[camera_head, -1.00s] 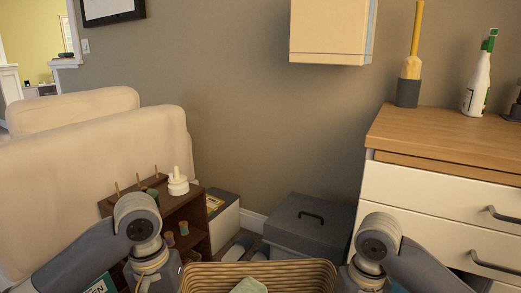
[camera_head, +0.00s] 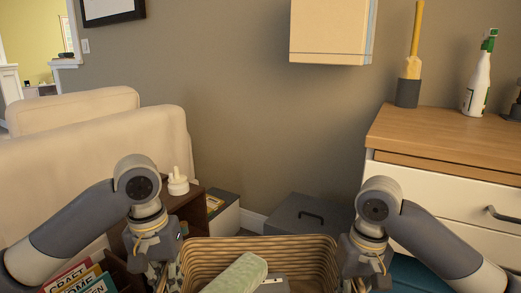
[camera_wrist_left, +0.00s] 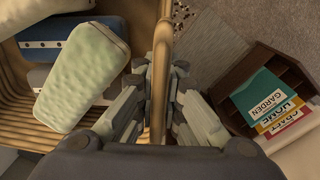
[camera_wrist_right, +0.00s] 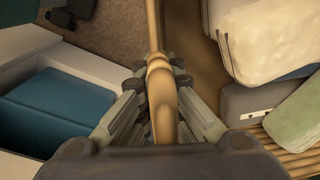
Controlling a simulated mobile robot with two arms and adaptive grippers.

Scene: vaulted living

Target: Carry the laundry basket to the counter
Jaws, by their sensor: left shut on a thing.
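The woven tan laundry basket (camera_head: 205,250) is low in the middle of the head view, between my two arms, held roughly level. A pale green folded cloth (camera_head: 238,274) and other folded items lie inside it. My left gripper (camera_wrist_left: 162,75) is shut on the basket's rim, with one finger on each side. My right gripper (camera_wrist_right: 160,85) has its fingers against both sides of the opposite rim. The counter (camera_head: 450,142) is the wooden top of a white drawer unit at the right. The basket's bottom is hidden in the head view.
A spray bottle (camera_head: 478,80) and a brush in a dark holder (camera_head: 408,92) stand on the counter. A grey box (camera_head: 305,215) sits by the wall, beyond the basket. A cream sofa (camera_head: 90,150) and a brown shelf (camera_head: 190,207) are at the left.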

